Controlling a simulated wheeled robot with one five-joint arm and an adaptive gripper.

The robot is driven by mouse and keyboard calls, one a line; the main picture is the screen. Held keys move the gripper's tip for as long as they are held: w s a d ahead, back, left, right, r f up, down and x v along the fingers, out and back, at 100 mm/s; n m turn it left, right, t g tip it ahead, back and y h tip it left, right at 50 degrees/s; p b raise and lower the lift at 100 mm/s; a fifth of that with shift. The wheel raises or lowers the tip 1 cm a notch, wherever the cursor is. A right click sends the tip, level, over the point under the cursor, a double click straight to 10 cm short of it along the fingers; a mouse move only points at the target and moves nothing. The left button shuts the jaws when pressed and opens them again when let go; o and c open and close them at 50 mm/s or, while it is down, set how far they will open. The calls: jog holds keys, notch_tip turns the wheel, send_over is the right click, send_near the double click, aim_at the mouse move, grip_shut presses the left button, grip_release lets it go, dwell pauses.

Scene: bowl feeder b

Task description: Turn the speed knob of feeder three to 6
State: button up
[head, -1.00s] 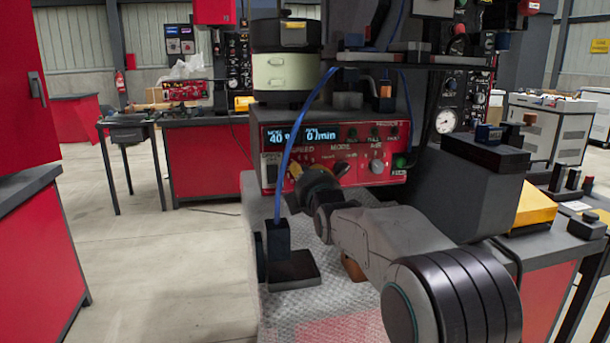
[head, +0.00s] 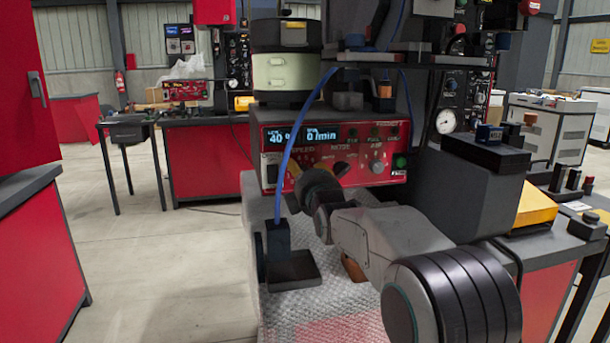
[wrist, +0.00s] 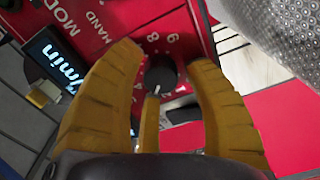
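The red front panel (head: 350,178) of the feeder shows 40 % and 0/min on its dark display (head: 305,136). In the wrist view, the speed knob (wrist: 161,74) is a small round black knob with a pale pointer mark, ringed by white numbers on red. My gripper (wrist: 166,56) has its yellow fingers on both sides of the knob, with visible gaps, so it is open. A third yellow part lies below the knob in the picture. In the head view, my wrist (head: 322,187) hides most of the knob's place on the panel.
A blue cable (head: 287,155) arcs up in front of the panel from a small dark post (head: 278,243). A grey knob (head: 377,166) and a green button (head: 400,161) sit to the right on the panel. A dark box (head: 486,150) stands right of my arm.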

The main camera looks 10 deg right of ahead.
jog(key=shift+o, duration=0.8)
jog(key=shift+s, duration=0.15)
jog(key=s, duration=1.1)
jog(key=shift+s, duration=0.4)
jog(key=w+n, duration=0.2)
jog(key=w, duration=1)
grip_shut()
